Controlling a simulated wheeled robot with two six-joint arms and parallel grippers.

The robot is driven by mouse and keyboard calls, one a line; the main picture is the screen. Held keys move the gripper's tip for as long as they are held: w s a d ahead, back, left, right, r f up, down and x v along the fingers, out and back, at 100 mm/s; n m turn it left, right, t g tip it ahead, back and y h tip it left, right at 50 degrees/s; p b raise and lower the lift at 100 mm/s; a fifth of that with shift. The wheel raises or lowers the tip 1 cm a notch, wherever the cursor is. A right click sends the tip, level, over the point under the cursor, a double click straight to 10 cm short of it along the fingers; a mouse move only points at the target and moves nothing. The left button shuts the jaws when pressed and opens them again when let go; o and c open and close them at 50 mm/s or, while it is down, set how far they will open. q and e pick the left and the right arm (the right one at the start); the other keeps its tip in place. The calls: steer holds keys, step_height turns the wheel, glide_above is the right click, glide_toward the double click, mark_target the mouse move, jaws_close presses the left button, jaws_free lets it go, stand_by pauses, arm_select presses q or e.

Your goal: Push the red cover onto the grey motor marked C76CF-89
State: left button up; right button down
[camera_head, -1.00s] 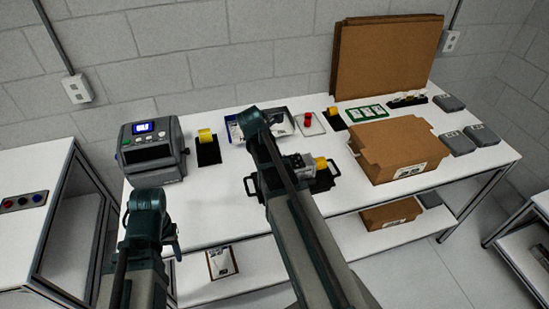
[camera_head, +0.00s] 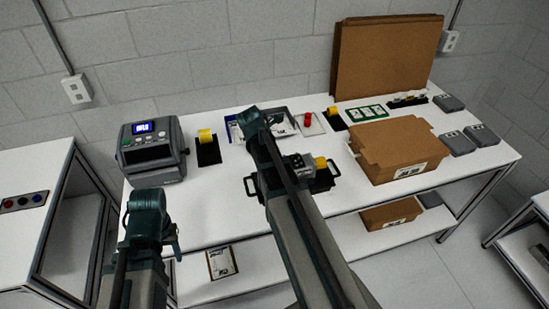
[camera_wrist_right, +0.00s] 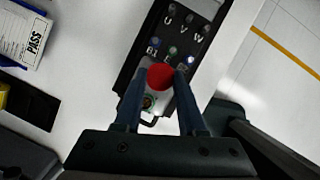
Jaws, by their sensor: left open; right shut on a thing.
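In the right wrist view, the red cover (camera_wrist_right: 159,76) is a round red piece between the tips of my right gripper (camera_wrist_right: 156,80), which is shut on it. In the head view, a grey motor-like body (camera_head: 299,161) sits on a black handled tray (camera_head: 250,186), partly behind my right arm. Its marking is not readable. My right fingertips are hidden there. My left gripper (camera_head: 172,240) is open and empty, low at left, in front of the table.
A black terminal block marked U, V, W (camera_wrist_right: 182,28) lies beside the held cover. A grey printer (camera_head: 152,152) stands left, a cardboard box (camera_head: 400,150) right. The table's front left is clear.

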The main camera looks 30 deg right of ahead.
steer(key=shift+f+b, duration=0.6)
stand_by(0.5)
steer(key=shift+c, duration=2)
jaws_free()
steer(key=p+v, duration=1.3)
steer(key=v, duration=0.1)
steer(key=shift+f, duration=0.15)
